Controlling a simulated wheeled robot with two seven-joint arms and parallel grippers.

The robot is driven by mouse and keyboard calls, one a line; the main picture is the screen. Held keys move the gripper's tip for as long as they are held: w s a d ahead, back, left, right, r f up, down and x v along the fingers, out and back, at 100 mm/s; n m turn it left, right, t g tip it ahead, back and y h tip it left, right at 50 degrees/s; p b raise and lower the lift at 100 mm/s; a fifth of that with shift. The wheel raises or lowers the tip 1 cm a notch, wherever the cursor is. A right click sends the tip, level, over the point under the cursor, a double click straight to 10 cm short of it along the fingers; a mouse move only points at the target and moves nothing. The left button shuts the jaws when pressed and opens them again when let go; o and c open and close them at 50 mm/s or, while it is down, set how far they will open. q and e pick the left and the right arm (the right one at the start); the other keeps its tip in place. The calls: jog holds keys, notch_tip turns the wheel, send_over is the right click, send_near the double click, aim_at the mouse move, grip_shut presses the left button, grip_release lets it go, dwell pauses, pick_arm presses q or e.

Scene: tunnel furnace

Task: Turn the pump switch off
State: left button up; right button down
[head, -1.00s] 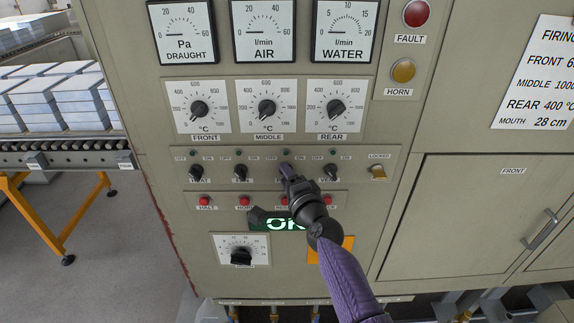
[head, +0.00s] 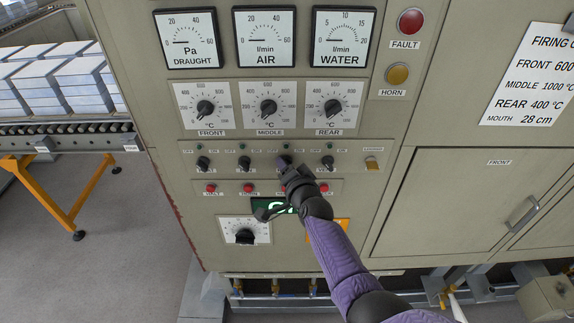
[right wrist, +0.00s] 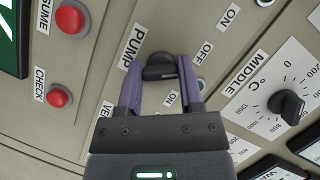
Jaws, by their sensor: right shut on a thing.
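The pump switch is a black rotary knob (right wrist: 160,68) beside the PUMP label in the right wrist view. It is the third knob in the panel's switch row. My right gripper (head: 284,163) is at this knob in the head view and hides most of it. In the right wrist view the two purple fingers of my right gripper (right wrist: 161,80) are shut on the knob from both sides. OFF and ON labels stand by the knob. I cannot clearly tell which way its pointer is turned. My left gripper is not in view.
Similar black knobs, the fan knob (head: 243,164) and the vent knob (head: 328,163), flank the pump switch. A row of red buttons (head: 211,188) lies below. Temperature dials (head: 268,107) are above.

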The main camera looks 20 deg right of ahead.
dwell(0.4)
jog(key=shift+c, duration=1.2)
grip_release()
jog(key=p+v, duration=0.3)
jog(key=v, duration=0.7)
